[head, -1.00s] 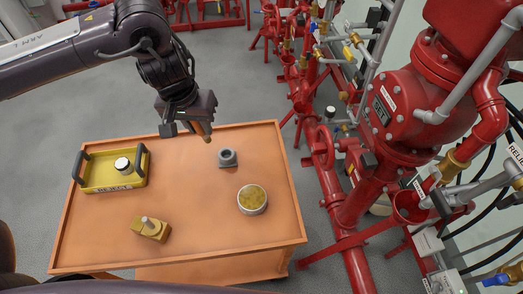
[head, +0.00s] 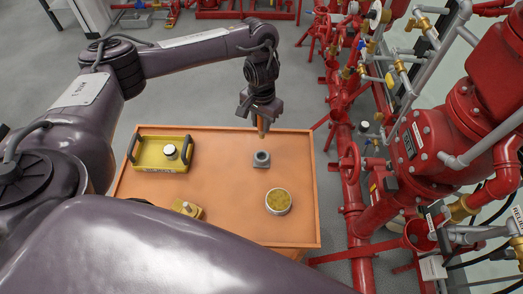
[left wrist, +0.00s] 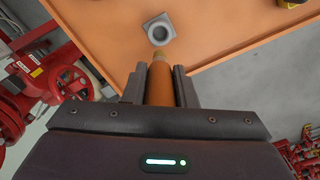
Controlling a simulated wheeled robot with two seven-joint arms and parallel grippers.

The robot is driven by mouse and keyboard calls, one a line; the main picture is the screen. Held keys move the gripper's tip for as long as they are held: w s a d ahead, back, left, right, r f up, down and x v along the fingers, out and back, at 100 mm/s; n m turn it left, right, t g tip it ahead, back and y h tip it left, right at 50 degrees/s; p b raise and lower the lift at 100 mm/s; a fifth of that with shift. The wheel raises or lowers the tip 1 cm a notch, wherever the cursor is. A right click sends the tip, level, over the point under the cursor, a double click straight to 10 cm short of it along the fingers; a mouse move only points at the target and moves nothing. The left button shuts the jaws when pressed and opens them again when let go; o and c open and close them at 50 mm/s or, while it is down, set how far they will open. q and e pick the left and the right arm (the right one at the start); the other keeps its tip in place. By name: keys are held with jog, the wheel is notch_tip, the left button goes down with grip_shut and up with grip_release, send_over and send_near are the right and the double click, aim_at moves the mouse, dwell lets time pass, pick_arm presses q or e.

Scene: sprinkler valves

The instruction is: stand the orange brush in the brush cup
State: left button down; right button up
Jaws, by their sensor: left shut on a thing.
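The orange brush (left wrist: 160,84) is held between the fingers of my left gripper (left wrist: 160,88), which is shut on it. In the head view my left gripper (head: 261,115) points down with the brush (head: 261,130) hanging below it. The grey brush cup (head: 261,159) stands on a square base on the orange table, just below the brush tip in the picture. In the left wrist view the cup (left wrist: 159,29) lies just past the tip, its round opening showing. The brush looks apart from the cup. My right gripper is not in view.
The orange cart top (head: 225,205) also carries a yellow tray with dark handles (head: 160,154), a round tin with yellow contents (head: 278,201) and a yellow block (head: 187,209), partly hidden by my arm. Red pipes and valves (head: 350,180) stand close along the cart's right side.

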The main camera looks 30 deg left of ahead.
aim_at(261, 138)
pick_arm(q)
notch_tip(261, 138, down, 9)
jog(key=b, duration=0.3)
notch_tip(261, 138, down, 5)
jog(key=b, duration=0.3)
jog(key=shift+w+r, duration=0.1)
jog(key=c, duration=1.2)
grip_release()
